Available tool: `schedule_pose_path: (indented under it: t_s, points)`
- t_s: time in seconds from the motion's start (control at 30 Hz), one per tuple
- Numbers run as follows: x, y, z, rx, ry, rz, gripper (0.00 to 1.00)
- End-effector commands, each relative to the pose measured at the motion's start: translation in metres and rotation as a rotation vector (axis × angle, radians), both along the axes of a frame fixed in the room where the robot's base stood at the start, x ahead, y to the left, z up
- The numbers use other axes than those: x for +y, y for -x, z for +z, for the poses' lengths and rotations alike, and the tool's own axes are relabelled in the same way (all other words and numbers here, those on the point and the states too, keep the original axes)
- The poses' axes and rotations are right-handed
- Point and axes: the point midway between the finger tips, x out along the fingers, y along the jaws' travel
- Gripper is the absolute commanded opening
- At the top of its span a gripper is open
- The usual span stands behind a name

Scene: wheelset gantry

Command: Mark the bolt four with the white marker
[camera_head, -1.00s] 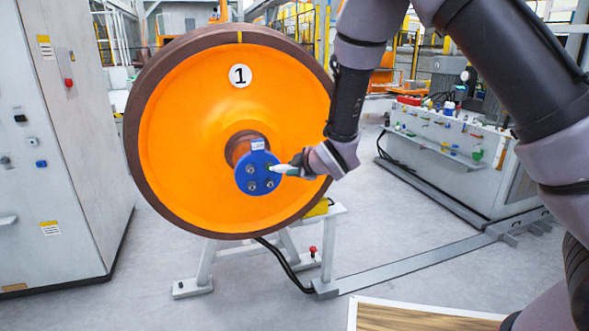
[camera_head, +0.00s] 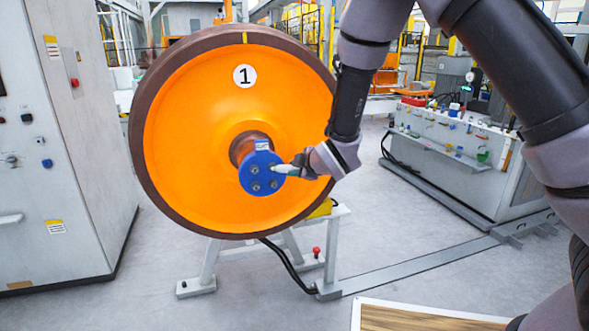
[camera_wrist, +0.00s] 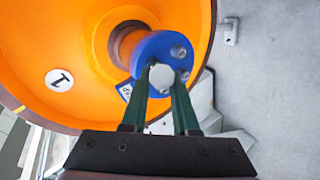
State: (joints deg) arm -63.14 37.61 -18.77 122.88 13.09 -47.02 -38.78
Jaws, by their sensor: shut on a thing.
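The blue hub cap (camera_head: 261,173) with several bolts sits at the centre of the orange wheel (camera_head: 190,130), which bears a "1" label. The white marker (camera_head: 285,169) points left, its tip at or very near the right side of the cap; whether it touches a bolt cannot be told. My gripper (camera_head: 303,166) is shut on the marker. In the wrist view the two dark fingers (camera_wrist: 160,98) clasp the marker (camera_wrist: 161,76), seen end-on in front of the blue cap (camera_wrist: 172,47). The marker hides part of the cap.
A grey cabinet (camera_head: 60,150) stands at the left. A workbench with tools (camera_head: 450,150) stands at the back right. The wheel's light stand (camera_head: 210,265) and a cable are below. A wooden-topped surface (camera_head: 420,318) lies at the front.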

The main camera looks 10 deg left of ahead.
Motion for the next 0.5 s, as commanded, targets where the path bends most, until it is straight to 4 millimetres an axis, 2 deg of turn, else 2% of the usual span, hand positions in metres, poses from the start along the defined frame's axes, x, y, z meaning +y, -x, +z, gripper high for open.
schedule_pose_path:
  t_s: [0.5]
  points:
    - [-0.0058, -0.0054, -0.0016, 0.000, 0.000, -0.002, 0.00]
